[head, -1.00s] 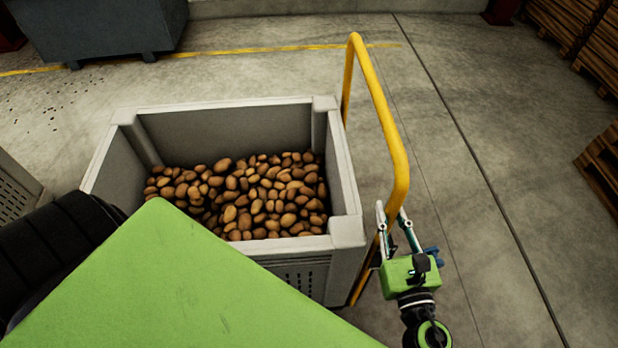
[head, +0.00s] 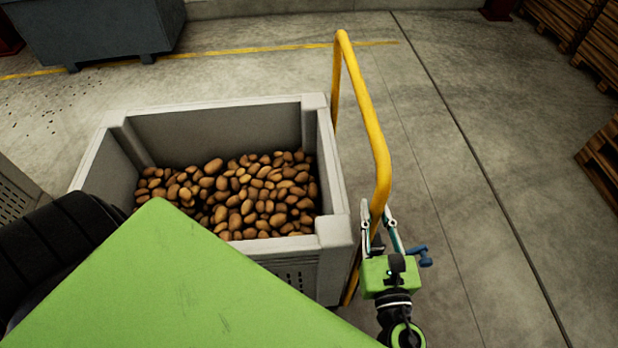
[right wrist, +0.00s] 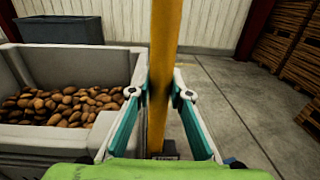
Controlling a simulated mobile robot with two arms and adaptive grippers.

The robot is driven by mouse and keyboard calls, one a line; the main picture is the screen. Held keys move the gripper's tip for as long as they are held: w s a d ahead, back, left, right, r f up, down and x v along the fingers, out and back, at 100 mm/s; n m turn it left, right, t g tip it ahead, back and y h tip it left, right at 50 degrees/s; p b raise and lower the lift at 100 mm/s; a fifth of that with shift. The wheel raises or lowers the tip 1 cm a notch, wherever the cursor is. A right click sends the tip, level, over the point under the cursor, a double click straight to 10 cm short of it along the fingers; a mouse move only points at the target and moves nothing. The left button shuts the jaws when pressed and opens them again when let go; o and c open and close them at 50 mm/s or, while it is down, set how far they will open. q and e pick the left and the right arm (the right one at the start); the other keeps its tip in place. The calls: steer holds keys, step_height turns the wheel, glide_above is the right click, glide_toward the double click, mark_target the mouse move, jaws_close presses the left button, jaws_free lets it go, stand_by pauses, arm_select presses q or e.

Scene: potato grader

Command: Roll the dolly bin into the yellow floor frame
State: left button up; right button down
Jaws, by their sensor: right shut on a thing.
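The dolly bin (head: 333,232) is a grey plastic crate part-filled with potatoes (head: 240,195). A yellow push handle (head: 368,115) rises along its right side. My right gripper (head: 378,218) is shut on the near upright of that handle, just right of the bin's near right corner. In the right wrist view the yellow upright (right wrist: 164,60) stands between the two fingers, with the bin (right wrist: 120,68) to the left. A yellow line (head: 230,52) runs across the floor behind the bin; I cannot tell if it belongs to the floor frame. My left gripper is not in view.
A dark grey container (head: 95,30) stands at the back left. Wooden pallets (head: 585,40) are stacked at the right. Another grey crate (head: 15,190) shows at the left edge. The concrete floor right of the handle is clear. A green panel covers the lower left.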

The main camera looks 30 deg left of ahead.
steer(key=s+a+b, duration=0.2)
steer(key=s+a, duration=0.6)
steer(key=a, duration=0.2)
steer(key=shift+f, duration=0.2)
steer(key=shift+s+a, duration=0.1)
